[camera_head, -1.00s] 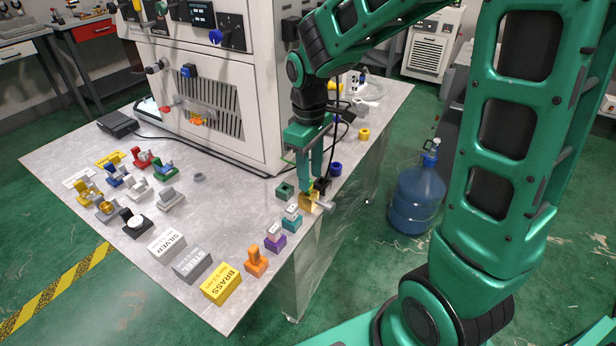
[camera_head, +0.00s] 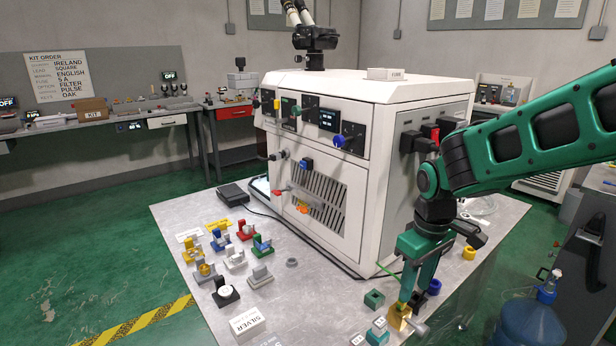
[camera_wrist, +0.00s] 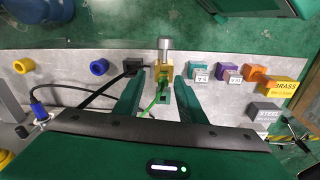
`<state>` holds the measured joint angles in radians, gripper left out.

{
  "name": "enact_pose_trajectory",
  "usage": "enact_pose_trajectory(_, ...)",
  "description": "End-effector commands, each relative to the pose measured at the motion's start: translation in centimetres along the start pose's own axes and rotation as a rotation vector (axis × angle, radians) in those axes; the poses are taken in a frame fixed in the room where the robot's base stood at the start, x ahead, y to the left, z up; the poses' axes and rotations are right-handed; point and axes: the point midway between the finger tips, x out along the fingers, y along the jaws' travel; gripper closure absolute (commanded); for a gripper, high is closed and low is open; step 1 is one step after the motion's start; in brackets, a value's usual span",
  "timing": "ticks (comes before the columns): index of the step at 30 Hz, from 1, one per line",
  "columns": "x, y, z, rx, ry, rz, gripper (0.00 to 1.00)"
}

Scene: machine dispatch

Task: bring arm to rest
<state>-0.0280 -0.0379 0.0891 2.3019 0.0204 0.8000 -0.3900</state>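My gripper (camera_head: 404,302) points down over the right front part of the metal table (camera_head: 325,318). In the wrist view my gripper (camera_wrist: 158,80) has its two green fingers apart, with a brass-coloured block (camera_wrist: 162,73) between or just beyond the tips. Gaps show on both sides of the block, so the fingers do not clasp it. The block carries a grey cylinder (camera_wrist: 165,44) and also shows at the fingertips in the head view (camera_head: 399,318). A green cable (camera_wrist: 154,100) runs between the fingers.
A large white machine (camera_head: 330,180) stands close to the left of my arm. Small coloured fixtures (camera_head: 235,259) sit on the table at left. Blue (camera_wrist: 98,67) and yellow (camera_wrist: 24,66) rings lie near the gripper. A blue water jug (camera_head: 530,322) stands on the floor at right.

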Motion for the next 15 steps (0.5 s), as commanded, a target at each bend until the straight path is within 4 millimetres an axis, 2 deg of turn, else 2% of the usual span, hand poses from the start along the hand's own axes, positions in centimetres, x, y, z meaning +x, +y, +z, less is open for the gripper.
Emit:
enact_pose_trajectory(6,-3.0,0.8,2.9,0.228,0.147,0.054,0.63)
enact_pose_trajectory(15,-5.1,1.2,5.7,0.449,0.295,0.072,0.63)
